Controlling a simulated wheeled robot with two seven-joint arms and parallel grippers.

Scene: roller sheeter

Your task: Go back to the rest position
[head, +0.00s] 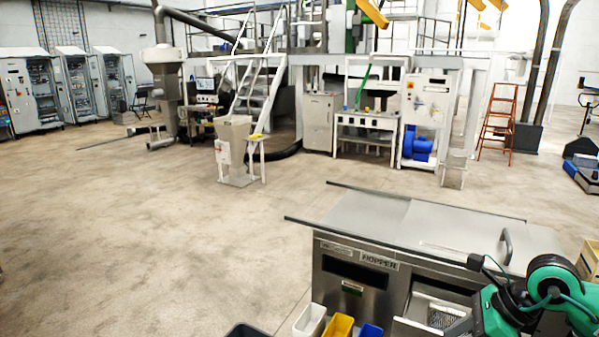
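My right arm, green and black, comes in at the lower right in the head view, over the right front of a steel machine (410,222) labelled "HOPPER". The arm's end lies by an open drawer-like compartment (410,327) in the machine's front. My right gripper's fingers are not clear there, so I cannot tell whether they are open or shut, or whether they hold anything. My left arm and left gripper are not in view.
A white bin (309,321), a yellow bin (339,325) and a blue bin (370,330) stand before the machine. A handle (507,246) rises from its top. Open concrete floor (130,225) lies left. A white stair (256,92) and an orange ladder (498,118) stand behind.

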